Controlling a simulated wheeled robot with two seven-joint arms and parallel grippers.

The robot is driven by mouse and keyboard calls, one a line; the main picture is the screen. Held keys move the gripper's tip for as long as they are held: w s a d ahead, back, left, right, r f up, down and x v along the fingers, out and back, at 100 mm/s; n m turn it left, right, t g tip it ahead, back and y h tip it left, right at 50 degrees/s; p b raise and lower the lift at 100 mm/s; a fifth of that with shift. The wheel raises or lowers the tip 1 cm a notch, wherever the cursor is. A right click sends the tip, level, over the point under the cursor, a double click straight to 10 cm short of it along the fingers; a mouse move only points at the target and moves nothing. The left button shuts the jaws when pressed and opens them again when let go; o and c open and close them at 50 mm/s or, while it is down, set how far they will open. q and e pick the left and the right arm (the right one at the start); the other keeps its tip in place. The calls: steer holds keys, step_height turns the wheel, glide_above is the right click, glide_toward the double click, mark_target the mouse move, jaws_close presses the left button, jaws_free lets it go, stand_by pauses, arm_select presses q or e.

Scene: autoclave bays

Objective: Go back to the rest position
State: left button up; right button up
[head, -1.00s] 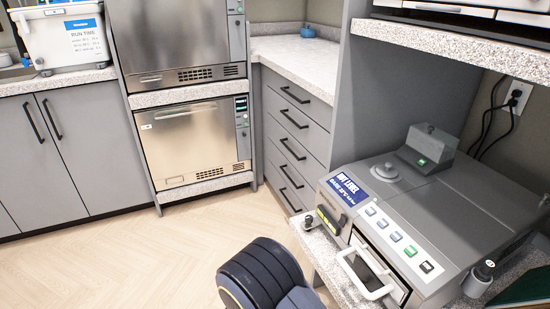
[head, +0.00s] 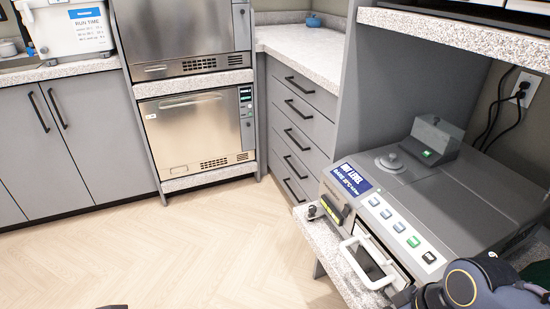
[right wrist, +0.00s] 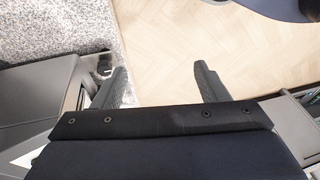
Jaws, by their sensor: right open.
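My right gripper (right wrist: 160,78) shows in the right wrist view, its two dark fingers spread well apart with nothing between them. Pale floor and a strip of speckled counter lie beyond the fingers. In the head view a dark rounded link of my own arm is at the bottom right, in front of the grey bath unit (head: 440,208); the right gripper itself is not visible there. My left gripper is not clearly in the head view. Only a small dark sliver shows at the bottom edge, and I cannot tell what it is.
The bath unit has a white handle (head: 349,250) at its front and stands on a speckled counter (head: 322,236). A speckled shelf (head: 455,38) overhangs it. A steel autoclave (head: 195,130) and drawers (head: 300,130) stand behind. The floor (head: 225,245) is clear.

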step_height(320, 180, up, 28)
steer(key=s+m+t+p, duration=0.1)
steer(key=m+t+p, duration=0.2)
steer(key=p, duration=2.2)
steer(key=m, duration=0.3)
steer(key=shift+s+d+t+y, duration=0.2)
steer(key=shift+s+t+y, duration=0.1)
steer(key=shift+t+y, duration=0.1)
